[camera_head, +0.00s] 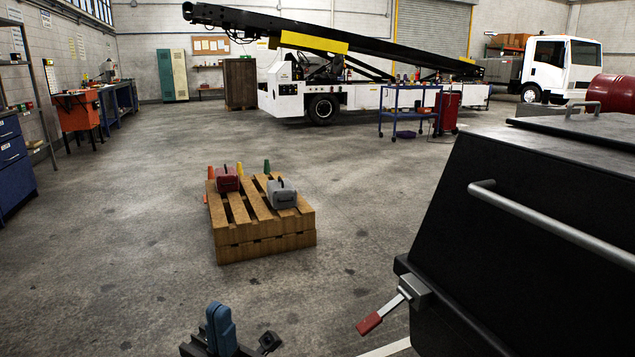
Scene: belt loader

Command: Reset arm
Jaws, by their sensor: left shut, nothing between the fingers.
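My left gripper (221,328) shows at the bottom edge, left of centre. Its blue fingers point up and are together, with nothing between them. It is over the bare floor, in front of the pallet stack and apart from everything. The rest of my left arm is out of the picture. My right gripper does not show.
A wooden pallet stack (264,240) carries a red case (228,179) and a grey case (282,194), with small cones behind. A large black cabinet (540,230) with a bar handle and red-gripped lever (370,322) fills the right. The belt loader (345,95) stands behind. Floor left is clear.

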